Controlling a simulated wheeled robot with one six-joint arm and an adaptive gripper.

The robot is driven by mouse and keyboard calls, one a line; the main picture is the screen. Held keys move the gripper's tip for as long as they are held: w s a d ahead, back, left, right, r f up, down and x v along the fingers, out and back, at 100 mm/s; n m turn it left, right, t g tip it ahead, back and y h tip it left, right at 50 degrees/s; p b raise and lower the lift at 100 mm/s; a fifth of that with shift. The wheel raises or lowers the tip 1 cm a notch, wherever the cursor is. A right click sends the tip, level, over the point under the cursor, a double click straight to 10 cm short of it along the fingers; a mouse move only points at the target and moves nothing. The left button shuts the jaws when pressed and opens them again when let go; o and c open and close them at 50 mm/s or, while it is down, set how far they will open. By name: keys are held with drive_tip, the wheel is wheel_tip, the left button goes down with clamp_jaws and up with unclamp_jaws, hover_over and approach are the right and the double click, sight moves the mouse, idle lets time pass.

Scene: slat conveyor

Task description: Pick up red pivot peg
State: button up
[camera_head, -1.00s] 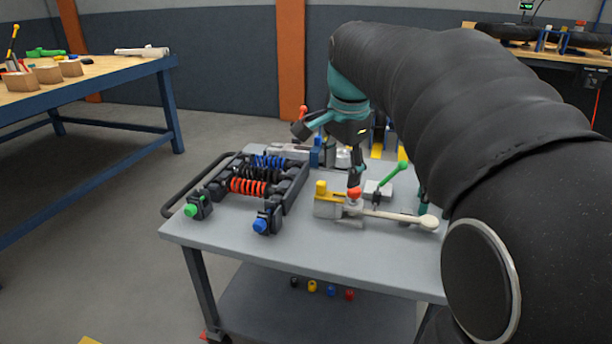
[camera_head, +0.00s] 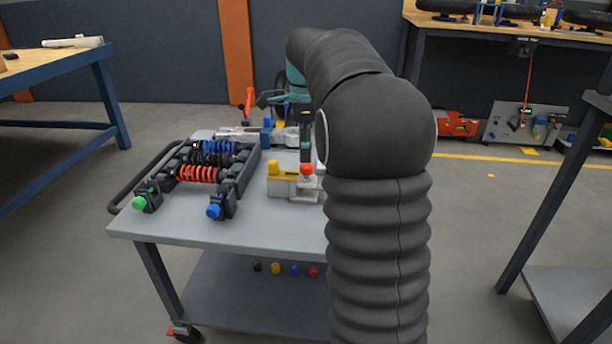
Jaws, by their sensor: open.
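A red peg with a rounded head (camera_head: 307,169) stands on a pale and yellow fixture (camera_head: 285,187) near the middle of the grey cart top. My gripper (camera_head: 287,122) is open, beyond and above this fixture. One dark finger reaches down just behind the red head; I cannot tell whether they touch. My arm hides the right part of the fixture and part of the gripper.
A black rack with blue, black and red coils (camera_head: 197,173) fills the cart's left side. Green (camera_head: 139,202) and blue (camera_head: 214,211) knobs stand in front. A red-topped lever (camera_head: 249,100) rises behind. Small coloured knobs (camera_head: 275,268) show below the cart top.

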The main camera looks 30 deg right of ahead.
sight(307, 165)
drive_tip(key=shift+d+f+b, duration=0.2)
drive_tip(key=shift+f+b, duration=0.1)
drive_tip(key=shift+f, duration=3.15)
clamp_jaws()
drive_tip(key=shift+r, duration=0.1)
